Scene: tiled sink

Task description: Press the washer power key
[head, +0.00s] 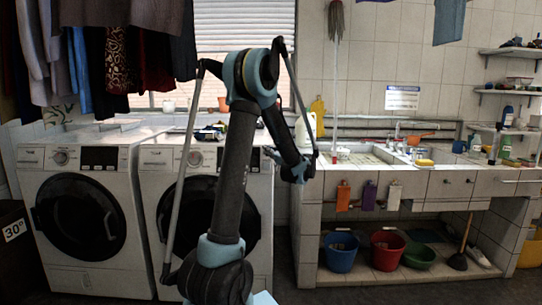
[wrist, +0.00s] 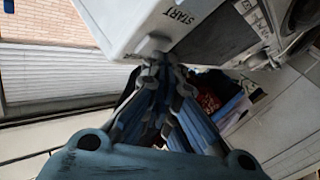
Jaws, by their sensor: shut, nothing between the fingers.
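Two white front-loading washers stand side by side in the head view, a left one (head: 85,262) and a right one (head: 150,215) partly hidden by my arm. In the wrist view a white washer panel (wrist: 130,18) appears tilted, with the word START, a dark display (wrist: 222,32) and a knob. A small pale key (wrist: 152,42) sticks out at the panel's edge near START. My gripper (wrist: 160,62) is shut and empty, its fingertips right at this key. I cannot tell whether they touch it. In the head view my gripper (head: 272,156) is at the right washer's upper right corner.
Colourful items (wrist: 215,100) lie behind the fingers in the wrist view. Clothes (head: 110,55) hang above the washers. A tiled sink counter (head: 430,185) stands to the right, with buckets (head: 340,252) below. Dark floor lies in front.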

